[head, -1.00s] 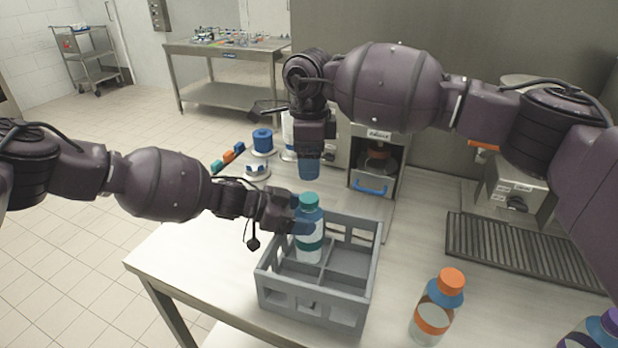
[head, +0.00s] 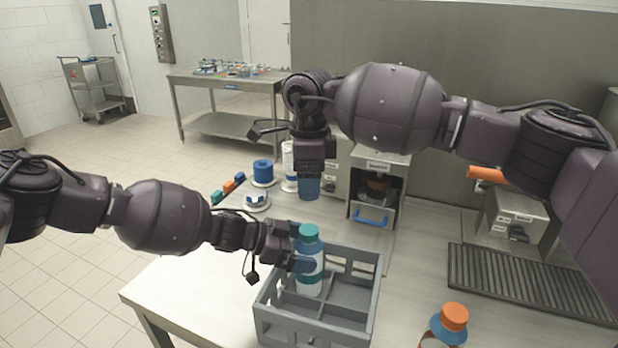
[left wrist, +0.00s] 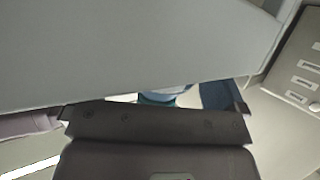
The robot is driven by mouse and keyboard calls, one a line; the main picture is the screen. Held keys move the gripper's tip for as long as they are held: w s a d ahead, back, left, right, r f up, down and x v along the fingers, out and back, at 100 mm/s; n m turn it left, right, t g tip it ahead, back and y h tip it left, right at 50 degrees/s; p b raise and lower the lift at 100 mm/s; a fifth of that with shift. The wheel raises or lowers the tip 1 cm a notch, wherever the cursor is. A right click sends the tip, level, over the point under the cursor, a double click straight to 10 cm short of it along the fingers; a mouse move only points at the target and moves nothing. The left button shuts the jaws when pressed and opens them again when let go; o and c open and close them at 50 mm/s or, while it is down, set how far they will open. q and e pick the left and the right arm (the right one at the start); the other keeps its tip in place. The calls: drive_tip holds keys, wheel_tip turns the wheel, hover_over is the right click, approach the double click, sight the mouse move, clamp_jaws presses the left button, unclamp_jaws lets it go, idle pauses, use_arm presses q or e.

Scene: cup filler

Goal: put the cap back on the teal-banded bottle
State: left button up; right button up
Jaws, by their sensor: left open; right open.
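The teal-banded bottle (head: 312,263) stands upright in a compartment of the grey crate (head: 368,300), with a teal cap (head: 309,231) on its top. I cannot tell whether the cap is screwed tight. My left gripper (head: 299,250) is open at the bottle's left side, with a blue finger by its upper body below the cap. A small part of the bottle (left wrist: 165,96) shows in the left wrist view, mostly hidden behind grey and dark surfaces. My right gripper (head: 309,187) is open, pointing down with blue fingertips, above and behind the cap and apart from it.
An orange-capped bottle (head: 447,326) stands on the counter right of the crate. Behind are a blue spool-like item (head: 263,171), a round white holder (head: 256,203) and a machine with a blue handle (head: 370,217). A dark drain grate (head: 530,280) lies at right. The other crate compartments look empty.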

use_arm(q)
drive_tip(key=shift+a, duration=0.15)
drive_tip(key=v, duration=1)
drive_tip(key=shift+a+r, duration=0.15)
drive_tip(key=shift+a, duration=0.1)
drive_tip(key=shift+a, duration=0.15)
